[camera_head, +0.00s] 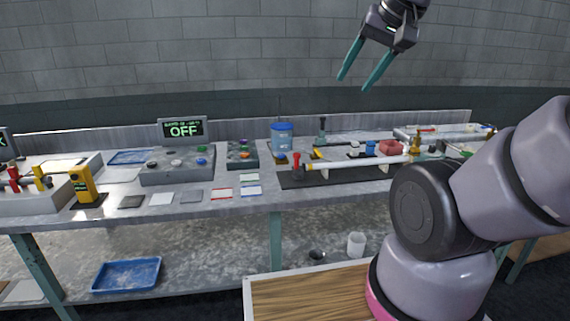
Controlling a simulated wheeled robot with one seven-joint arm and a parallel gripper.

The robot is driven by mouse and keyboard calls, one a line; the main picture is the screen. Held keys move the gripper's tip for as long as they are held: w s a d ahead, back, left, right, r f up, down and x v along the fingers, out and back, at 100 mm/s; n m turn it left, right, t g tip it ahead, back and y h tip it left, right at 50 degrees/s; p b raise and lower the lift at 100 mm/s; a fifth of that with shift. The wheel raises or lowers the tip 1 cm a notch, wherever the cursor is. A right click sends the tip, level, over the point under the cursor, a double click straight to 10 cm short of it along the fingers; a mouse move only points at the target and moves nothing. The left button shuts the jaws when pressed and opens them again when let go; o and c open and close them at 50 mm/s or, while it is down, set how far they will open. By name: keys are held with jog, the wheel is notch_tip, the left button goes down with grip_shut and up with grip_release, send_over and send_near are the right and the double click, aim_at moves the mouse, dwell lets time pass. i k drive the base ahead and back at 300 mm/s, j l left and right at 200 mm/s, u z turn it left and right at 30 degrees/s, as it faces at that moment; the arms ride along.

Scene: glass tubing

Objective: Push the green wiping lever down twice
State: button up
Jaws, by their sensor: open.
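My gripper (354,84) hangs high in front of the grey block wall, above the back of the bench. Its two teal fingers are apart, with nothing between them. I cannot pick out a green wiping lever for certain. A small dark green upright piece (322,131) with a dark top stands at the back of the bench, right of the blue tub, below my gripper and well apart from it. Small green parts also show at the right end, partly hidden by my arm.
A long white tube (350,161) lies across a dark mat, with a red-topped fitting (296,165) at its left end. A blue tub (283,136), an OFF display (183,130) and a yellow device (85,186) stand leftward. The air around my gripper is clear.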

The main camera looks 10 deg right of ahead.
aim_at(456, 149)
jog(key=z, duration=1.4)
